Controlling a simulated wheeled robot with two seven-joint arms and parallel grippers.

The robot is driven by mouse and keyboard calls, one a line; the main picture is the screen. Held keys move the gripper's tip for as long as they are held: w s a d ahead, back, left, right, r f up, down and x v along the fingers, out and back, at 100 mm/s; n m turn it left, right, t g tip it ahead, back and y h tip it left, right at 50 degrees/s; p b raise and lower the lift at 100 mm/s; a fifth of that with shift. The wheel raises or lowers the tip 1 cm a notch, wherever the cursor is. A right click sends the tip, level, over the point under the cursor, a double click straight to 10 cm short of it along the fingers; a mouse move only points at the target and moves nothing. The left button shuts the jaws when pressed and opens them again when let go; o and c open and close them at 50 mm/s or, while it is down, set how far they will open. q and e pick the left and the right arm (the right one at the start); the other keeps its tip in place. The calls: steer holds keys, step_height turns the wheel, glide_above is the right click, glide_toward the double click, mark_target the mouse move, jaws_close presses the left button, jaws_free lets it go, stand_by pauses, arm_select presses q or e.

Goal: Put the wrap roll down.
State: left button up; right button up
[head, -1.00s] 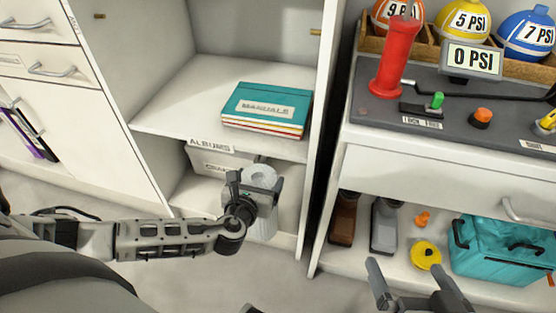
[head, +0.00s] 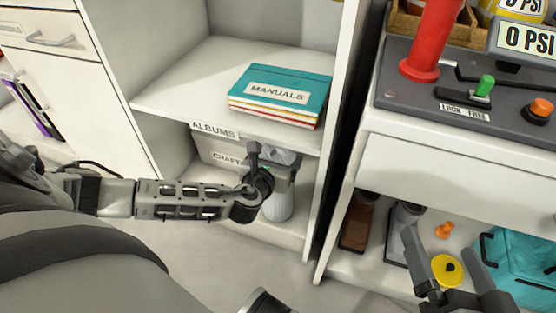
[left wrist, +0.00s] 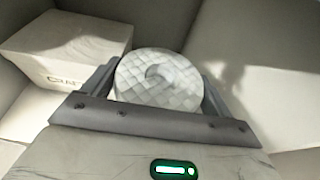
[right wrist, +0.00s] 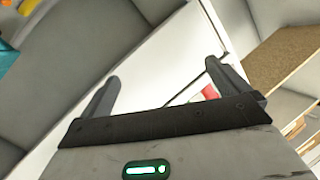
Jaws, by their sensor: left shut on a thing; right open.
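The wrap roll (head: 279,206) is whitish with a quilted pattern and stands upright in the lower compartment of the white cabinet, in front of the grey CRAFTS box. My left gripper (head: 273,163) is shut on its upper part and hides some of it. In the left wrist view the roll's round top (left wrist: 158,78) sits between the two fingers. I cannot tell whether its base touches the cabinet's bottom board (head: 245,228). My right gripper (head: 441,243) is open and empty, at the lower right in front of the neighbouring unit.
The CRAFTS box (head: 215,155) stands behind and left of the roll. The ALBUMS-labelled shelf (head: 185,85) above holds teal MANUALS folders (head: 280,93). A side panel (head: 328,170) bounds the compartment at right. A teal bag (head: 520,262) and yellow disc (head: 446,270) lie near my right gripper.

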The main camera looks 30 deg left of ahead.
arm_select(q)
steer(key=o, duration=1.1)
steer(key=shift+f, duration=0.15)
steer(key=shift+o, duration=0.2)
steer(key=shift+r, duration=0.25)
steer(key=p+v, duration=0.2)
steer(key=v, duration=0.2)
steer(key=shift+s+d+r, duration=0.1)
steer(key=p+v, duration=0.2)
steer(key=v, duration=0.5)
steer(key=shift+s, duration=0.35)
arm_select(e)
steer(key=shift+s+d+f+n+g+h, duration=0.2)
steer(key=shift+d+f+n+g+h, duration=0.35)
steer(key=shift+f+n+h, duration=0.3)
arm_select(q)
steer(key=shift+d, duration=0.1)
